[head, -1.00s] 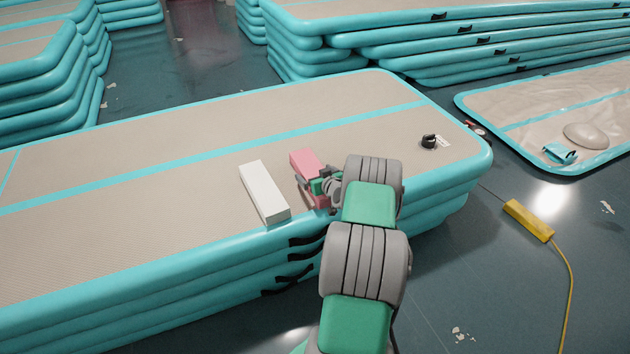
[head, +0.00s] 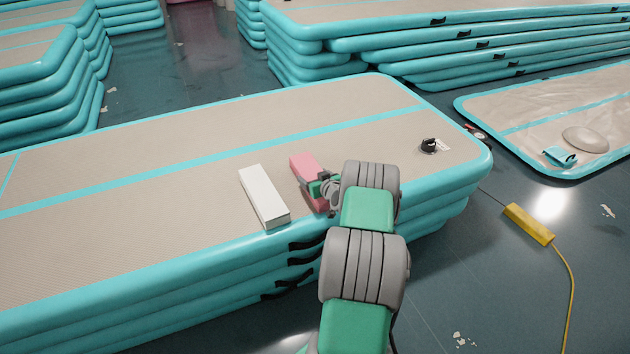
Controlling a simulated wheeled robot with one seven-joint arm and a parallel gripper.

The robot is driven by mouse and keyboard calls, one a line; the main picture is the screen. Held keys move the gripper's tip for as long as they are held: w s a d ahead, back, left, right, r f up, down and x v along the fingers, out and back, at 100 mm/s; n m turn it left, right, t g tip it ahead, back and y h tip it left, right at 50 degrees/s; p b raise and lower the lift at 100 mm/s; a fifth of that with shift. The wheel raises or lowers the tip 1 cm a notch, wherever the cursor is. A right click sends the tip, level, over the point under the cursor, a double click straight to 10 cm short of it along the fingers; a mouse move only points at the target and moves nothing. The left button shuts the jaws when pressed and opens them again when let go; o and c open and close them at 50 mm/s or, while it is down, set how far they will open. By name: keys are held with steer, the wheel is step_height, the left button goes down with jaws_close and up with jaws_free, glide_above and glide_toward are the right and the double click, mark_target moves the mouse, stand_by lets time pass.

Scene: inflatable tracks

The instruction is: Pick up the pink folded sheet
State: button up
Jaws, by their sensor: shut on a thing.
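The pink folded sheet (head: 304,164) is at the near side of the top inflatable track (head: 170,215). It is a long flat block, partly hidden by my gripper and arm. My gripper (head: 316,187) is at the middle of the sheet and shut on it. The fingertips are small and partly hidden. I cannot tell whether the sheet is clear of the track or still touching it.
A white block (head: 263,197) lies just left of the pink sheet. A black valve cap (head: 429,145) is on the track's right end. A yellow box (head: 528,223) with a cable is on the floor. The track's left part is clear.

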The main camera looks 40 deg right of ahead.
steer(key=c, duration=0.7)
steer(key=shift+r, duration=0.15)
steer(key=shift+c, duration=0.5)
